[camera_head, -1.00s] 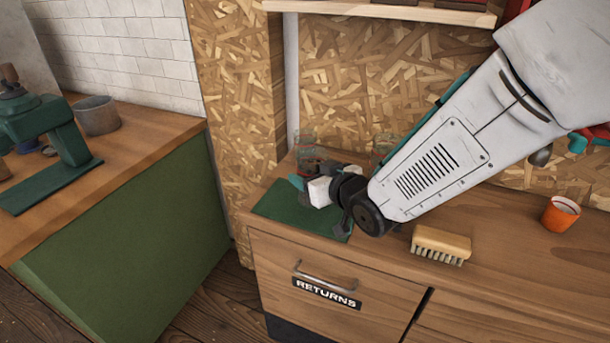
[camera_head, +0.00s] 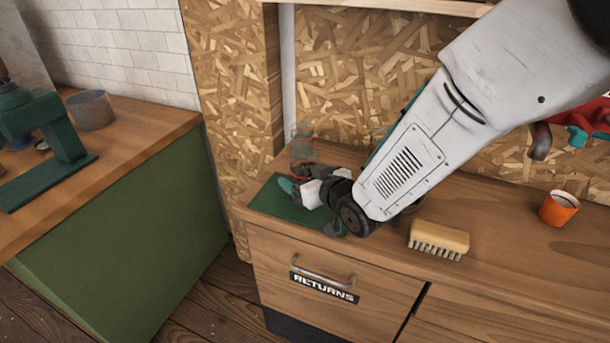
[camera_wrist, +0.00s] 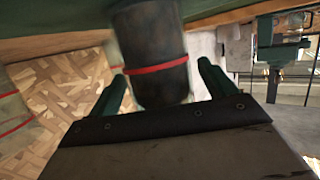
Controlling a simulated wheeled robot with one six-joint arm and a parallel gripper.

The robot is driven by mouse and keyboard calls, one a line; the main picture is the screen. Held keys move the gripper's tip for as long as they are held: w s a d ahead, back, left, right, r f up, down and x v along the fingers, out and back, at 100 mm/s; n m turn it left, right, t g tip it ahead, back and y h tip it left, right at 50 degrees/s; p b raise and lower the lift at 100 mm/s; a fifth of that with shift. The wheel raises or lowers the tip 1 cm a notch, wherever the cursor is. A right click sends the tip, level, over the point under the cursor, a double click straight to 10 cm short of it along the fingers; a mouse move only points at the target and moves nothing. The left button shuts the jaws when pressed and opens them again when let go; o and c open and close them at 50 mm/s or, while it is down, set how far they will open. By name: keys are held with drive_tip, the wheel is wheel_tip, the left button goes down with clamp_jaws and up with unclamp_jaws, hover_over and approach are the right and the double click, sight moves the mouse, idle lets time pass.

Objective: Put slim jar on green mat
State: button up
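The slim jar (camera_wrist: 155,60), a dark cylinder with a red band, shows blurred between my two green fingers in the wrist view. My gripper (camera_wrist: 165,82) is open around it, with a narrow gap visible at the right finger. In the head view my gripper (camera_head: 310,205) is low over the green mat (camera_head: 265,203) at the counter's left end. It hides most of the jar there, so I cannot tell whether the jar touches the mat.
A clear jar (camera_head: 303,143) stands behind my gripper. Another clear jar (camera_head: 378,134) is partly hidden by my arm. A brush (camera_head: 438,238) and an orange cup (camera_head: 558,208) stand to the right. Open counter lies between them. The OSB wall (camera_head: 365,75) rises behind.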

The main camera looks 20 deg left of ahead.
drive_tip(key=shift+r, duration=0.2)
drive_tip(key=v, duration=1.2)
